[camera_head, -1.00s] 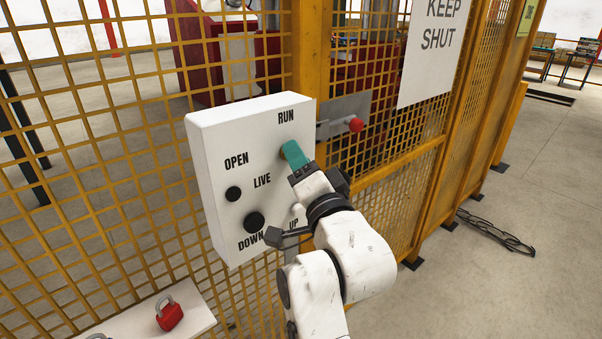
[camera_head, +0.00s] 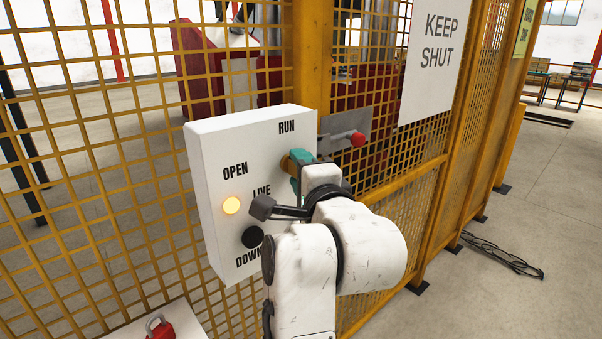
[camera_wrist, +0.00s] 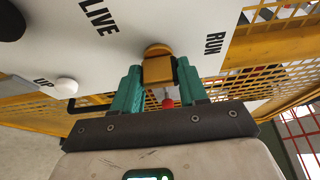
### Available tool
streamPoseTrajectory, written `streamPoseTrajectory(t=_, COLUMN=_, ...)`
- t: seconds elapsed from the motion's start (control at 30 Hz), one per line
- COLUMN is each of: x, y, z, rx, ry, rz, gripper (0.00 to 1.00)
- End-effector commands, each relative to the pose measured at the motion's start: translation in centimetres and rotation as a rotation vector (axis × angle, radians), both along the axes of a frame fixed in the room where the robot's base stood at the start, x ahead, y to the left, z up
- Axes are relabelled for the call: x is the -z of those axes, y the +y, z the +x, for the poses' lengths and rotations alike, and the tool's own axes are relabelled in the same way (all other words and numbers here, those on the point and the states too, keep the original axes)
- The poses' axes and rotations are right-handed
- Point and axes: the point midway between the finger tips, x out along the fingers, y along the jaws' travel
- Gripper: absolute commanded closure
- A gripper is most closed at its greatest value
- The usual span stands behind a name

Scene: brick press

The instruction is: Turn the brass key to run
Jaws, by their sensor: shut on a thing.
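The brass key (camera_wrist: 158,70) stands out from the white control box (camera_head: 215,150), near the RUN label. In the head view only a sliver of the key (camera_head: 286,163) shows beside the teal fingers. My gripper (camera_wrist: 160,86) has a teal finger on each side of the key and is shut on it. In the head view my gripper (camera_head: 297,172) is at the box's upper right, partly hidden by my wrist. A round lamp (camera_head: 231,205) by the LIVE label glows amber. Which mark the key points to is hard to tell.
A black knob (camera_head: 252,237) sits below the lamp, and a white button (camera_wrist: 66,88) is by UP. A red-knobbed latch (camera_head: 357,139) is right of the box. Yellow mesh fence (camera_head: 110,160) stands behind. A red padlock (camera_head: 161,328) lies low left. Open floor is at right.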

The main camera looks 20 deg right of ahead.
Motion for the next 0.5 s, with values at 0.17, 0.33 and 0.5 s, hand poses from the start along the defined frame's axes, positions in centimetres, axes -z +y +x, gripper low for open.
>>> streamPoseTrajectory(t=0.17, x=0.09, y=0.01, z=0.04, rx=-0.001, ry=0.004, rz=0.008, gripper=0.88)
streamPoseTrajectory(t=0.33, x=0.09, y=0.00, z=0.05, rx=-0.001, ry=0.004, rz=0.008, gripper=0.88)
streamPoseTrajectory(t=0.5, x=0.09, y=0.00, z=0.05, rx=0.000, ry=0.003, rz=0.008, gripper=0.48)
